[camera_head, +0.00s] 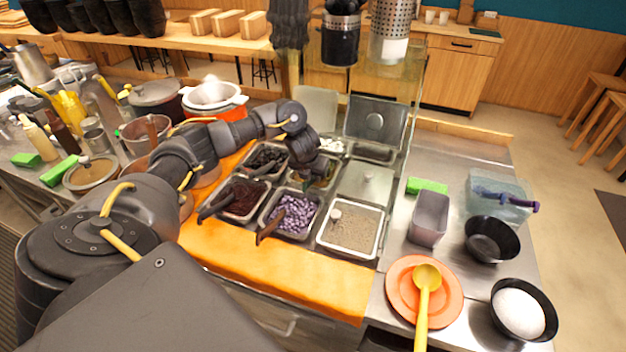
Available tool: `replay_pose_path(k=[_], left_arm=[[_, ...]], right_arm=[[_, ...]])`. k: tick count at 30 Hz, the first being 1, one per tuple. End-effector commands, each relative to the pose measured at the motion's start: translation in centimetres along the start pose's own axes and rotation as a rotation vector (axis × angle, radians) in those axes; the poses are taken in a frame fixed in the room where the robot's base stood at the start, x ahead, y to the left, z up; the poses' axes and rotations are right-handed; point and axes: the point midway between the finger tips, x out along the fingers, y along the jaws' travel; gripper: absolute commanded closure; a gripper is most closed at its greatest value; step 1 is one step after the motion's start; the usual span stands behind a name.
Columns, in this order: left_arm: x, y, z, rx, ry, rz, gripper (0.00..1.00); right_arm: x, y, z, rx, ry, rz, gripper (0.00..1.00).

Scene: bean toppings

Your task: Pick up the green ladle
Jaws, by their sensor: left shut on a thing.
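My left arm reaches in from the left over the topping trays. My left gripper (314,174) is low over the back middle tray (293,182), pointing down, and is shut on the green ladle (329,174). Only a small greenish part of the ladle shows there. The fingers and most of the ladle are hidden by the gripper and the tray. My right gripper is out of view.
Nearby trays hold purple beans (294,213), dark red beans (240,198) and a grey-brown topping (352,229). Brown handles stick out over the front edge. At right are an orange plate (398,297) with a yellow ladle (427,277) and black bowls (491,240).

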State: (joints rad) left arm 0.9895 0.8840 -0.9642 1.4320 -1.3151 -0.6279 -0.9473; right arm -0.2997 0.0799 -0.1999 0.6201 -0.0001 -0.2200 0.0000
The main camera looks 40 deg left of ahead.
Motion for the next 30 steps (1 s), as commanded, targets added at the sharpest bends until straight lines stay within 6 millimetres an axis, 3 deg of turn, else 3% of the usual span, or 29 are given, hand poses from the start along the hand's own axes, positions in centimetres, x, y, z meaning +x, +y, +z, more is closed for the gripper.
replay_pose_path(k=[2, 6, 12, 21, 30], left_arm=[[-1.3, 0.0, 0.6, 0.001, -0.005, -0.001, 1.00], [-4.1, -0.4, -0.2, 0.004, -0.006, -0.002, 1.00], [-9.8, -1.0, -1.4, 0.006, -0.005, 0.001, 1.00], [-14.1, -2.4, -6.3, 0.006, -0.003, -0.001, 1.00], [-15.7, -2.9, -8.2, 0.001, -0.002, 0.000, 1.00]], right_arm=[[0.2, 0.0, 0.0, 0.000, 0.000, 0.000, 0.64], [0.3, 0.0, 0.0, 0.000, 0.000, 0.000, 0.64], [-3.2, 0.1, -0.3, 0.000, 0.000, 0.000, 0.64], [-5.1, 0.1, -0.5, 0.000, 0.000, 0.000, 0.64], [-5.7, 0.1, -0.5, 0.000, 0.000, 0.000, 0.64]])
